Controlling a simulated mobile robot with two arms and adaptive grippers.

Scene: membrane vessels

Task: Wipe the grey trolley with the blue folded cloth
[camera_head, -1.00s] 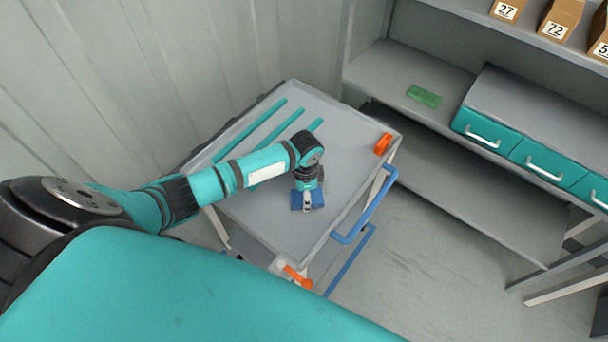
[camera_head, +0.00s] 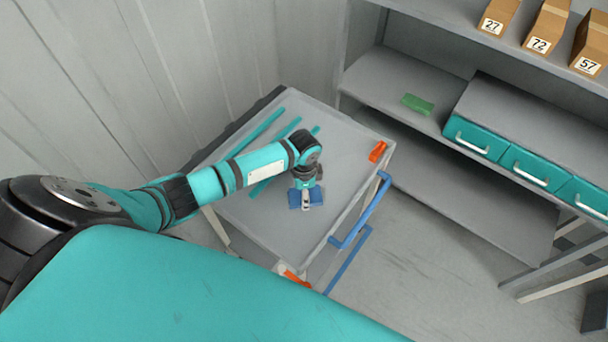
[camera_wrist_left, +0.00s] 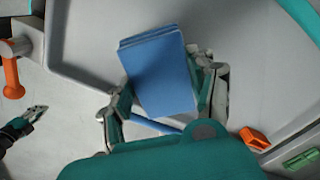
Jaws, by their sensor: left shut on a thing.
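The grey trolley (camera_head: 255,218) stands in the middle of the head view, with teal stripes (camera_head: 262,128) across its top, partly hidden behind my left arm. My left gripper (camera_head: 306,203) is over the trolley top, shut on the blue folded cloth (camera_head: 314,195). In the left wrist view the cloth (camera_wrist_left: 158,70) sits between the fingers of the left gripper (camera_wrist_left: 166,88), above the trolley top (camera_wrist_left: 90,45). Whether its underside touches the surface is hidden. What looks like my right gripper (camera_wrist_left: 30,118) shows small at the left edge of the wrist view; its jaws are unclear.
An orange object (camera_head: 377,151) is at the trolley's right corner, above a blue handle (camera_head: 362,212). A grey shelf unit (camera_head: 385,75) at the right holds a green block (camera_head: 417,104), teal drawers (camera_head: 525,165) and numbered boxes (camera_head: 546,25). A panelled wall (camera_head: 150,70) stands behind the trolley.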

